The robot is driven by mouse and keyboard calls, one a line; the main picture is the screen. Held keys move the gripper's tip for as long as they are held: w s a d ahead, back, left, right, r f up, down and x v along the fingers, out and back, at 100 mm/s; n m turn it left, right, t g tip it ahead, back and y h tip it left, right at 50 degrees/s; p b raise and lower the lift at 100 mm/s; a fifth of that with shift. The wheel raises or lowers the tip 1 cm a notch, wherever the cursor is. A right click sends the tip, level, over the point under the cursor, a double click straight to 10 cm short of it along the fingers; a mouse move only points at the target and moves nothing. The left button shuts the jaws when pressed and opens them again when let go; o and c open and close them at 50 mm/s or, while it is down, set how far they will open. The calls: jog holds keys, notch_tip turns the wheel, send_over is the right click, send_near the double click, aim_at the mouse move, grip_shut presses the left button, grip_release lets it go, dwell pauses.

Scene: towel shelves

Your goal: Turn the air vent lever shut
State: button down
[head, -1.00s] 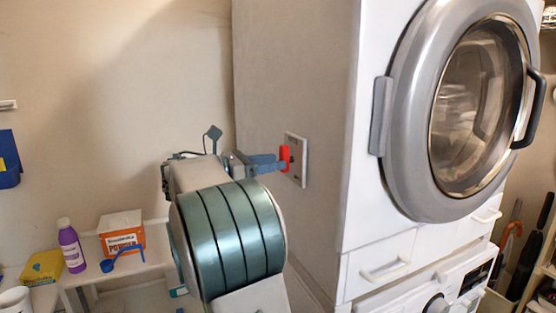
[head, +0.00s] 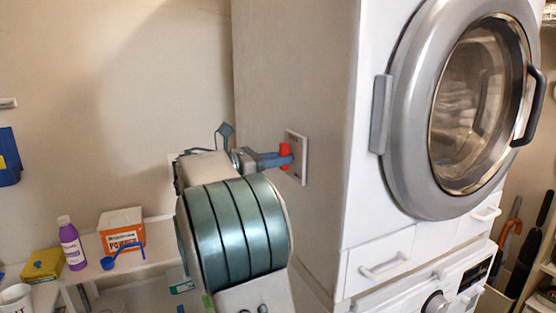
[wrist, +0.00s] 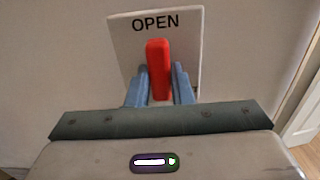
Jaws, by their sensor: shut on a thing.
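The red air vent lever (wrist: 158,68) stands out from a pale plate (wrist: 190,40) marked "OPEN" in the wrist view. The lever looks upright there, its top end just under the word. In the head view the lever (head: 285,154) and its plate (head: 301,158) are on the side of the white machine housing. My gripper (wrist: 159,88) has its blue-grey fingers on both sides of the lever and is shut on it.
The dryer with a round glass door (head: 465,110) is to the right of the plate. A low white shelf (head: 150,262) at left holds a purple bottle (head: 72,245), an orange powder box (head: 121,230), a blue scoop (head: 115,257) and a yellow box (head: 44,265).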

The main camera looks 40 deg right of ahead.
jog(key=shift+f+m+b, duration=0.15)
jog(key=shift+m+b, duration=6.1)
jog(key=shift+m, duration=2.65)
jog(key=c, duration=1.3)
grip_release()
jog(key=shift+a, duration=0.15)
